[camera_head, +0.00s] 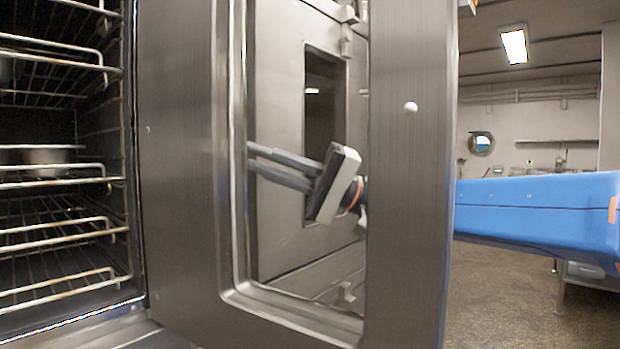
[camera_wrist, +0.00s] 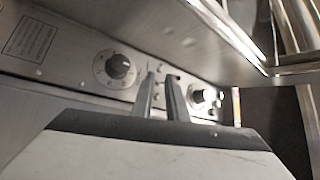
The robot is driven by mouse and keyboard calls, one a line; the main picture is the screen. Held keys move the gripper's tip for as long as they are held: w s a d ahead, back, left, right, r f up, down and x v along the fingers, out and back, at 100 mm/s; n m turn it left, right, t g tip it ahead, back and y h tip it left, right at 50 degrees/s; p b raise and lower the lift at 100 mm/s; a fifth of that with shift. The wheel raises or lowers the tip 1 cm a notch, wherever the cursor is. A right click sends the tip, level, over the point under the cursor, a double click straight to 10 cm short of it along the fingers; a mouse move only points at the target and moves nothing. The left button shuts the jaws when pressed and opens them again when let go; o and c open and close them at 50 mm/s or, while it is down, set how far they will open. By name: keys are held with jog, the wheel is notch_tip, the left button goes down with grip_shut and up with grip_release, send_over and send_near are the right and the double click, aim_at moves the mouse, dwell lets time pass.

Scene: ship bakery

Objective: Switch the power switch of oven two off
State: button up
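In the head view, my gripper (camera_head: 250,158) shows through the window of the open oven door (camera_head: 180,180), its two fingers pointing left with a narrow gap between them. In the wrist view, the fingers (camera_wrist: 161,76) reach toward a steel control panel (camera_wrist: 75,50) and are slightly apart. A black dial knob (camera_wrist: 118,66) is left of the fingertips, and another knob (camera_wrist: 198,96) is to their right. Small dark parts show at the fingertips; I cannot tell whether one is the power switch or whether the fingers touch it. No label for oven two is readable.
The oven's open cavity with wire racks (camera_head: 60,185) and a metal pan (camera_head: 47,158) is at the left in the head view. The door stands between that camera and my gripper. Open floor (camera_head: 500,290) lies at the right. A steel edge (camera_wrist: 215,25) overhangs in the wrist view.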

jog(key=v, duration=0.8)
jog(key=shift+d, duration=0.25)
jog(key=shift+f, duration=0.1)
jog(key=s+d+f+m+t+h, duration=0.1)
jog(key=s+d+f+m+h, duration=0.2)
jog(key=f, duration=0.6)
jog(key=s+d+f+t+h, duration=0.2)
jog(key=s+f+h, duration=0.15)
jog(key=f, duration=0.65)
jog(key=s+d+f+m+t+h, duration=0.1)
jog(key=s+d+f+m+h, duration=0.15)
jog(key=f+h, duration=0.45)
jog(key=s+d+f+t+h, duration=0.2)
jog(key=s+d+f+h, duration=0.1)
jog(key=d+f, duration=0.6)
jog(key=s+d+f+t+h, duration=0.1)
jog(key=s+d+f+h, duration=0.2)
jog(key=d+f, duration=0.6)
jog(key=d+h, duration=0.2)
jog(key=d, duration=0.1)
jog(key=shift+s+t, duration=0.15)
jog(key=shift+t, duration=0.25)
jog(key=shift+d+m, duration=0.1)
jog(key=shift+m, duration=0.15)
